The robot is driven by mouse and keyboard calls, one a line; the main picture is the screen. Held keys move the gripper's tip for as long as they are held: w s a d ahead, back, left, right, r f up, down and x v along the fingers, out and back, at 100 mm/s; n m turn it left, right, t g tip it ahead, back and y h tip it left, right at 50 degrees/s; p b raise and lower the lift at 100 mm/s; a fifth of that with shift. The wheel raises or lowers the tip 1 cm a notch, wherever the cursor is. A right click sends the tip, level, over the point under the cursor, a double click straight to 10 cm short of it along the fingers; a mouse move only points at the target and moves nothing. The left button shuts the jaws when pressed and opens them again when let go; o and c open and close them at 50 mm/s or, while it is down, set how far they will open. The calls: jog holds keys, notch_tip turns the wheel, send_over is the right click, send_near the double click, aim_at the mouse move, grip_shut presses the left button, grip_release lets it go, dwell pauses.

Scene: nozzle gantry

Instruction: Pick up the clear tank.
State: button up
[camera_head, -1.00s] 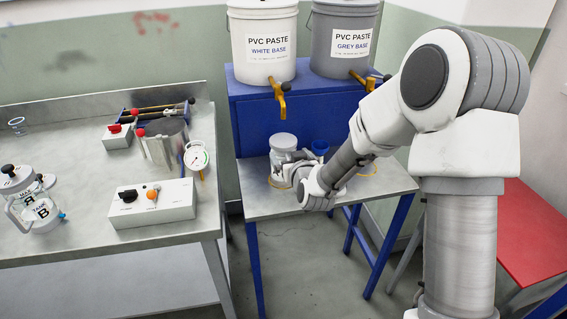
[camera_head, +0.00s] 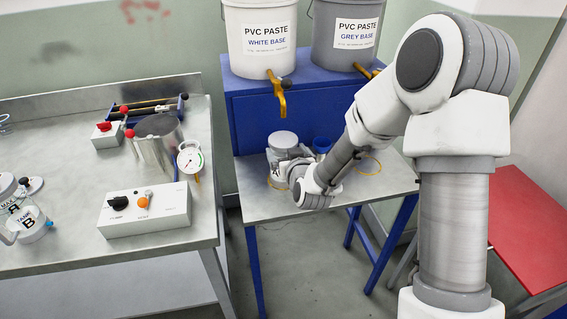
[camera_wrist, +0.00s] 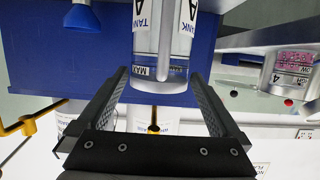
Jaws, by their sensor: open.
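The clear tank (camera_head: 283,141) with a pale lid stands on the small metal table under the white bucket's tap, by a yellow ring. In the wrist view the clear tank (camera_wrist: 172,50) appears inverted, with "TANK A" and "MAX" labels. My gripper (camera_wrist: 158,75) is open, one dark finger on each side of the tank's image. I cannot tell whether the tank is between the fingertips or just past them. In the head view my wrist hides part of the tank and most of the gripper.
A blue cup (camera_head: 321,144) stands close to the right of the tank. A blue cabinet (camera_head: 250,112) carries two PVC paste buckets behind, with yellow taps (camera_head: 278,95) overhead. The left bench holds another tank marked B (camera_head: 28,222), a control box (camera_head: 145,210) and a gauge (camera_head: 191,158).

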jog(key=c, duration=1.6)
jog(key=shift+r, duration=0.15)
jog(key=shift+r, duration=0.15)
